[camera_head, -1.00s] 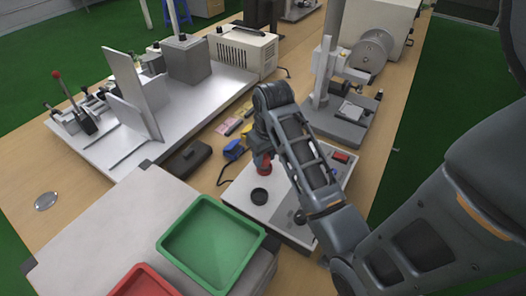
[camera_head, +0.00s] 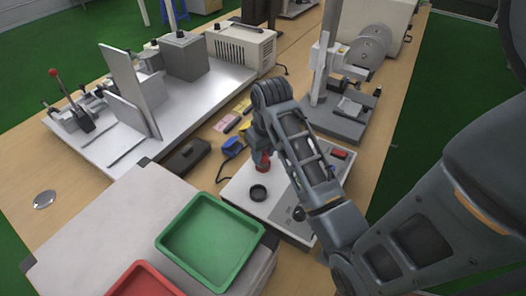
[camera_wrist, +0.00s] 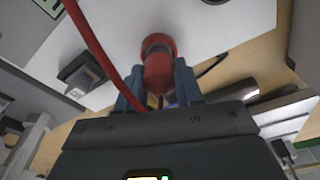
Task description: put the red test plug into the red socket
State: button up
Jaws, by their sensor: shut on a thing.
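The red test plug (camera_wrist: 158,72) is between the two fingers of my gripper (camera_wrist: 159,90) in the wrist view, with a red cable (camera_wrist: 97,45) running past on the left. My gripper is shut on the plug. At the plug's far end is a wider red ring (camera_wrist: 158,41), which looks like the red socket on the white panel. I cannot tell how deep the plug sits in it. In the head view, the red of the plug and socket (camera_head: 262,160) shows below my wrist, on the white-topped box (camera_head: 240,188); my arm hides part of it.
A black round socket (camera_head: 258,193) is on the same box, and a red switch (camera_head: 339,154) is at its right. A green tray (camera_head: 210,240) and a red tray (camera_head: 145,282) are in front. A blue-and-yellow item (camera_head: 233,147) lies close behind the box.

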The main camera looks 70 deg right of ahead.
jog(key=shift+f, duration=0.6)
dwell(0.4)
jog(key=o, duration=0.8)
